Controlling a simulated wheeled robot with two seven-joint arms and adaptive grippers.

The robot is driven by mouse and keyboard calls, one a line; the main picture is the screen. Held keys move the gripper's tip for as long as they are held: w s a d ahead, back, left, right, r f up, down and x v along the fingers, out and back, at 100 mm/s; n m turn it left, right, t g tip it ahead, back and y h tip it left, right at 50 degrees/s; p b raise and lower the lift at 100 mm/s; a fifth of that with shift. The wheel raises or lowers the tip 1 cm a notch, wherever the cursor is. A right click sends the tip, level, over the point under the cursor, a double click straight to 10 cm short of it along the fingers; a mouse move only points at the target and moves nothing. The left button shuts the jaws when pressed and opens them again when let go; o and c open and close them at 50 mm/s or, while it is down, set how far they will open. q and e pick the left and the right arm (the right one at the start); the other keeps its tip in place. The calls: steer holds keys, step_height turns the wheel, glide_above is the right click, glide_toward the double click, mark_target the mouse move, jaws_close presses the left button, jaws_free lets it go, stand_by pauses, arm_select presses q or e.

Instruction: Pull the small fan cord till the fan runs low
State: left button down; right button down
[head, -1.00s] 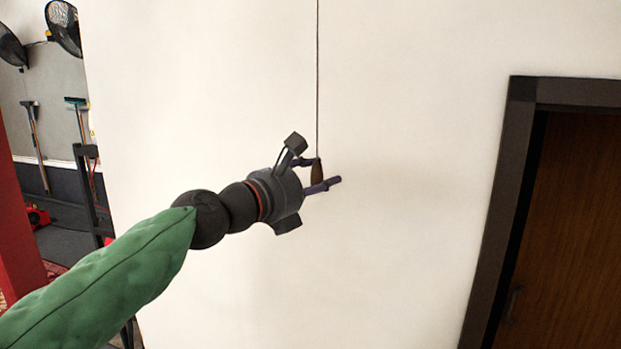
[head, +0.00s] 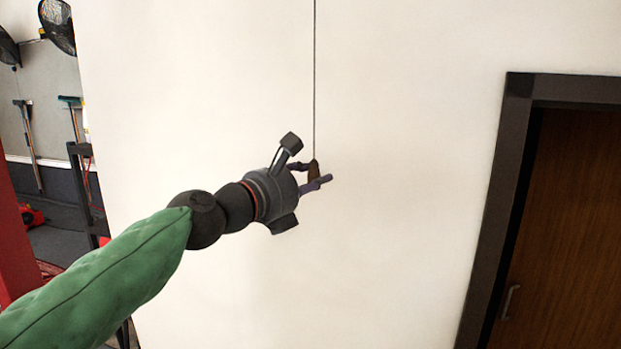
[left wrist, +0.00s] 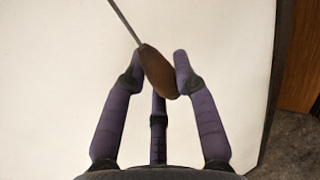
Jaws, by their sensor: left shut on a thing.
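The fan cord (head: 314,80) hangs straight down in front of the pale wall and ends in a brown wooden pull (head: 315,172). My left gripper (head: 316,175) is shut on that pull, with its purple fingers on either side of it. In the left wrist view the brown pull (left wrist: 158,70) sits tilted between the fingertips, and the cord (left wrist: 124,22) runs up and left from its top. The upper end of the cord is out of view. My right gripper is not in view.
A brown door (head: 565,220) in a dark frame (head: 490,230) stands at the right. At the far left are dark round fans (head: 56,25) on a grey wall and long-handled tools (head: 28,135). The wall around the cord is clear.

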arm_select(q)
steer(key=shift+d+f+b, duration=0.2)
steer(key=shift+f+b, duration=0.75)
steer(key=shift+f, duration=0.5)
steer(key=shift+r, duration=0.2)
steer(key=shift+r+p, duration=1.45)
steer(key=shift+p, duration=0.45)
steer(key=c, duration=1.2)
jaws_free()
steer(key=shift+c, duration=0.2)
steer(key=shift+o, duration=0.8)
steer(key=shift+s+d+r, duration=0.1)
steer(key=shift+s, duration=0.05)
